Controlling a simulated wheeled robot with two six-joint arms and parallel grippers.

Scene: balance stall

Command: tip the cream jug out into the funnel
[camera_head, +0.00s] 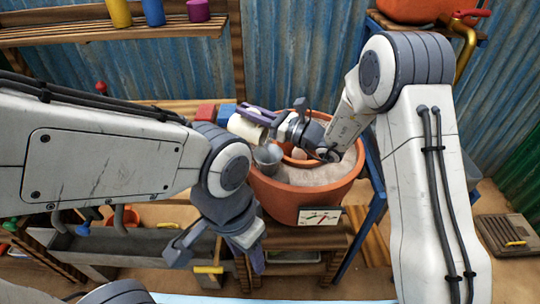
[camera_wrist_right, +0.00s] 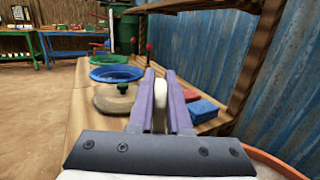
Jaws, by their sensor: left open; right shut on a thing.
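The cream jug (camera_head: 245,128) is in the head view, tipped over on its side above the left rim of the big terracotta pot. My right gripper (camera_head: 259,114) is shut on it with purple fingers. In the right wrist view a narrow cream part of the jug (camera_wrist_right: 160,106) shows between the fingers. A grey metal vessel, apparently the funnel (camera_head: 268,156), sits just below and right of the jug. I cannot see its inside or any flow. My left gripper (camera_head: 217,254) is open and empty, low in front of the pot.
The terracotta pot (camera_head: 347,187) holds pale sand and has a dial card (camera_head: 320,216) on its front. Red (camera_head: 206,112) and blue blocks lie behind the jug. A grey trough (camera_head: 135,244) is at lower left. A wooden post and blue corrugated wall stand behind.

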